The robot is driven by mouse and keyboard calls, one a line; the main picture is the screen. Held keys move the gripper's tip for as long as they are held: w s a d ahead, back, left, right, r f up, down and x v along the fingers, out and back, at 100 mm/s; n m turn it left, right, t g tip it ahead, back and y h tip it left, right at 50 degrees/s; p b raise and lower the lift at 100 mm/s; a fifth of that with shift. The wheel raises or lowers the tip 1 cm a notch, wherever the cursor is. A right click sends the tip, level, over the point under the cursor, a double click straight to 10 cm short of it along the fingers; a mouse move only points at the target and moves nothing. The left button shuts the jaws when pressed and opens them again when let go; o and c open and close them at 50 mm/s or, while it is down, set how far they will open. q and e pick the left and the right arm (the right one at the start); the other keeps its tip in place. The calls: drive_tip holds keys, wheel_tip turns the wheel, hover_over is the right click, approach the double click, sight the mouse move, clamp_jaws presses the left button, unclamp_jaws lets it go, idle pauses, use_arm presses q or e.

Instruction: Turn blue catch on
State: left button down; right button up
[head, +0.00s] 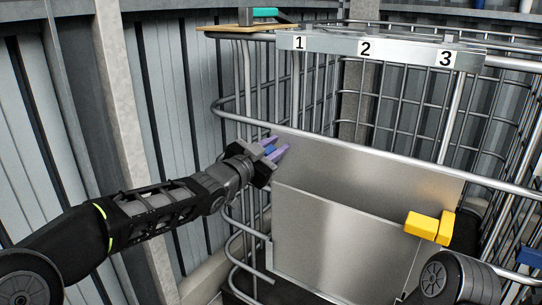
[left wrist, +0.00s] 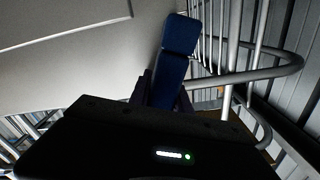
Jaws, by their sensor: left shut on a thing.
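My left gripper (head: 272,150) reaches in from the left to the upper left corner of a grey metal panel. It is shut on the blue catch (head: 267,147), which shows only in part between the fingers. In the left wrist view the blue catch (left wrist: 178,60) stands up beyond the dark gripper body, in front of the pale panel and metal bars. The gripper body hides its lower end. Part of my right arm shows at the lower right, but its gripper is out of view.
A yellow catch (head: 430,226) sits at the panel's right side. The metal panel (head: 360,175) stands within a tubular wire cage with a rail (head: 380,48) numbered 1, 2, 3. A teal-handled object (head: 264,13) lies on a board. Another blue part (head: 529,256) is at the right edge.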

use_arm(q)
drive_tip(key=shift+s+d+f+m+b, duration=0.2)
drive_tip(key=shift+d+m+b, duration=0.1)
drive_tip(key=shift+m+b, duration=0.35)
drive_tip(key=shift+s+d+f+m+b, duration=0.2)
drive_tip(key=shift+d+m+b, duration=0.05)
drive_tip(key=shift+m+b, duration=0.35)
drive_tip(key=c, duration=1.2)
unclamp_jaws()
drive_tip(key=v, duration=0.7)
drive_tip(key=shift+s+a+p, duration=0.25)
drive_tip(key=shift+s+p, duration=0.05)
drive_tip(key=shift+p, duration=0.05)
